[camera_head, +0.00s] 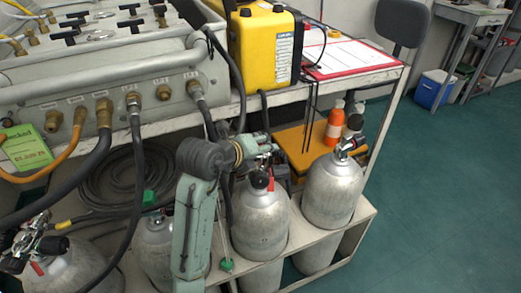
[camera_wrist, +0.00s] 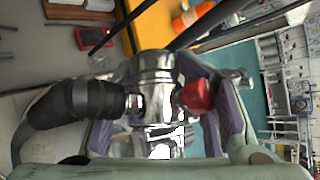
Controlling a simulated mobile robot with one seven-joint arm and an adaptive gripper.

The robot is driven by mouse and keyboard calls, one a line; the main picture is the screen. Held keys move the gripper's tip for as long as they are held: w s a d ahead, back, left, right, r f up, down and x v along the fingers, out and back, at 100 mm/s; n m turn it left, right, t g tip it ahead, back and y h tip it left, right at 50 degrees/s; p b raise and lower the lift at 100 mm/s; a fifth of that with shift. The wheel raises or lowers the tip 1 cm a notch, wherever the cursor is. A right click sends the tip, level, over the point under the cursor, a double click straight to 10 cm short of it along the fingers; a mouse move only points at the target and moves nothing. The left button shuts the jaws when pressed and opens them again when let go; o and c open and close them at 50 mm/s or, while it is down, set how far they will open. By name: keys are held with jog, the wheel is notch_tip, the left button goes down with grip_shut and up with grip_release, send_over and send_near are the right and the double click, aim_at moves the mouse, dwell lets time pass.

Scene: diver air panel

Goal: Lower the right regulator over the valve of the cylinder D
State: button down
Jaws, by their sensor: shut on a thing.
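My gripper (camera_head: 262,148) is shut on a chrome regulator (camera_wrist: 155,75). In the wrist view the regulator sits between my two fingers, with a black hose end (camera_wrist: 85,98) on its left and a red knob (camera_wrist: 197,96) on its right. In the head view my gripper is over the black-knobbed valve (camera_head: 260,180) of a grey cylinder (camera_head: 260,225); whether the regulator touches that valve I cannot tell. Another grey cylinder (camera_head: 333,190) stands to the right, its valve (camera_head: 350,145) carrying fittings. No letter is readable, so I cannot tell which is cylinder D.
The panel (camera_head: 70,85) with hoses and a yellow case (camera_head: 265,48) stand on the bench above. An orange bottle (camera_head: 334,125) stands behind the right cylinder. More cylinders (camera_head: 155,240) stand left, partly behind my arm. The green floor (camera_head: 430,200) at right is clear.

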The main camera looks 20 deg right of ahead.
jog(key=shift+s+f+b, duration=0.1)
jog(key=shift+f+b, duration=1.3)
jog(key=shift+b, duration=0.6)
dwell(1.2)
jog(key=c, duration=1.3)
grip_release()
jog(key=shift+o, duration=0.7)
jog(key=shift+r, duration=0.1)
jog(key=shift+o, duration=2.1)
jog(key=v, duration=1.2)
jog(key=shift+d, duration=0.1)
